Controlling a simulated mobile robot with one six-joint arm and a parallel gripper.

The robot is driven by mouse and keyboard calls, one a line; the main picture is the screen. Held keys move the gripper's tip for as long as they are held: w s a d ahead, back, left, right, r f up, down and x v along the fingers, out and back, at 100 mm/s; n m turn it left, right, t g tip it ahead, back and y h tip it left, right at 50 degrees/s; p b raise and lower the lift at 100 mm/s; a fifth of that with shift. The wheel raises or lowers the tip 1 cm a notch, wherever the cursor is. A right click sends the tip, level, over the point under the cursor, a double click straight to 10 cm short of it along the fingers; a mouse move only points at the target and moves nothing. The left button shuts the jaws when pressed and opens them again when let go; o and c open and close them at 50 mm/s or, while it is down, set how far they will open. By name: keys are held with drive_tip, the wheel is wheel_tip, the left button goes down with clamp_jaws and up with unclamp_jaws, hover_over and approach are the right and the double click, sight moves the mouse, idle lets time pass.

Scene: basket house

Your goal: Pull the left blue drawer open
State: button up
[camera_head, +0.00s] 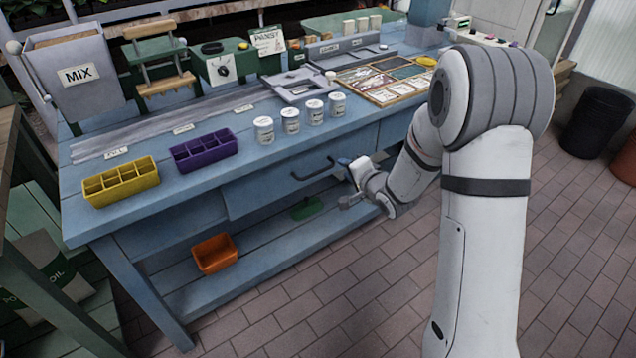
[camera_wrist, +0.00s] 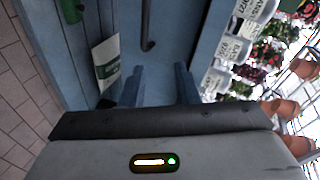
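The left blue drawer (camera_head: 268,190) is in the front of the blue workbench, under the tabletop. Its dark bar handle (camera_head: 313,169) is at the upper right of the drawer front. I cannot tell whether the drawer stands slightly out. My gripper (camera_head: 346,182) is just right of the handle, in front of the bench, and apart from it. In the wrist view the two blue-grey fingers (camera_wrist: 160,84) are spread with an empty gap. The handle (camera_wrist: 148,25) shows beyond the fingertips, roughly in line with the gap.
White labelled jars (camera_head: 291,121), a purple tray (camera_head: 204,149) and a yellow tray (camera_head: 121,182) stand on the bench. An orange bin (camera_head: 214,254) and a green object (camera_head: 307,208) are on the lower shelf. The tiled floor (camera_head: 345,300) before the bench is clear.

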sight(318, 173)
drive_tip(key=w+a+f+y+b, duration=0.1)
drive_tip(key=w+a+f, duration=0.1)
drive_tip(key=a, duration=0.1)
drive_tip(key=w+a+f+m+y, duration=0.1)
drive_tip(key=a+f, duration=0.1)
drive_tip(key=w+a+f+b, duration=0.1)
drive_tip(key=w+a+f, duration=0.1)
drive_tip(key=a, duration=0.1)
drive_tip(key=shift+w+a+f+y+b, duration=0.3)
drive_tip(key=shift+w+f+y, duration=0.05)
drive_tip(key=shift+y, duration=0.05)
drive_tip(key=shift+c, duration=0.6)
clamp_jaws()
